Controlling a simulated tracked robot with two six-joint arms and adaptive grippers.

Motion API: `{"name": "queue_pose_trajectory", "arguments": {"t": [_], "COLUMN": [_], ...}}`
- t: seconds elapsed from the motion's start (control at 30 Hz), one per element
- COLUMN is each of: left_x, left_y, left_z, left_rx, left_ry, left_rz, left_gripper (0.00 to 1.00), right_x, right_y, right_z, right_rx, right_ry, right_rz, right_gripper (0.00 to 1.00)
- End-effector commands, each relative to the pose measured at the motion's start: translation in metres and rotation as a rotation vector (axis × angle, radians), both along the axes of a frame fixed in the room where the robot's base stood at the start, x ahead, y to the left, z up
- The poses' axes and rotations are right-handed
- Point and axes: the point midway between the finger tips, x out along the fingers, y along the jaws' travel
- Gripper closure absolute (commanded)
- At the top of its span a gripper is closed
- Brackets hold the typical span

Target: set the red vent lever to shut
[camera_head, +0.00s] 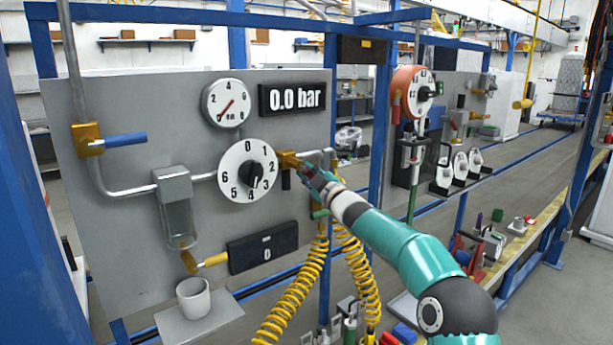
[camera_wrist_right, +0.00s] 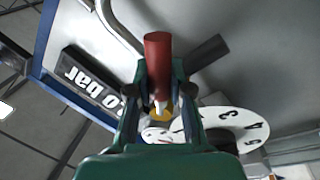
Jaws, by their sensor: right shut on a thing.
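The red vent lever (camera_wrist_right: 157,52) shows in the right wrist view as a red handle between the fingers of my right gripper (camera_wrist_right: 158,98). The gripper is shut on it. In the head view my right gripper (camera_head: 308,178) is at the brass valve (camera_head: 287,160) on the grey panel, just right of the white numbered dial (camera_head: 247,171). There the gripper mostly hides the red lever, so its exact angle is hard to tell. A dark bar (camera_wrist_right: 208,50) shows beside the lever in the wrist view. My left gripper is not in view.
A round gauge (camera_head: 226,102) and a display reading 0.0 bar (camera_head: 292,97) are above the dial. A blue lever (camera_head: 125,139) is at the panel's left. Yellow coiled hoses (camera_head: 291,300) hang below my right gripper. A white cup (camera_head: 193,297) stands on a small shelf.

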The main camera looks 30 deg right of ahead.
Motion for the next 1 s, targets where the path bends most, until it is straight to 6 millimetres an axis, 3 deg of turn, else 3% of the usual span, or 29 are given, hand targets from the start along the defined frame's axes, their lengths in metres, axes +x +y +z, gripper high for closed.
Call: {"name": "queue_pose_trajectory", "arguments": {"t": [0.6, 1.0], "left_x": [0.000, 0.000], "left_y": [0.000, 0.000], "left_z": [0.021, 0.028], "left_rx": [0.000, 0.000], "left_ry": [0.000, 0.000], "left_rz": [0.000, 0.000], "left_gripper": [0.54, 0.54], "right_x": [0.001, 0.001], "right_y": [-0.008, -0.009], "right_z": [0.017, 0.021], "right_rx": [-0.564, -0.750], "right_ry": [-0.029, -0.037], "right_rz": [0.006, 0.008], "right_gripper": [1.00, 1.00]}}
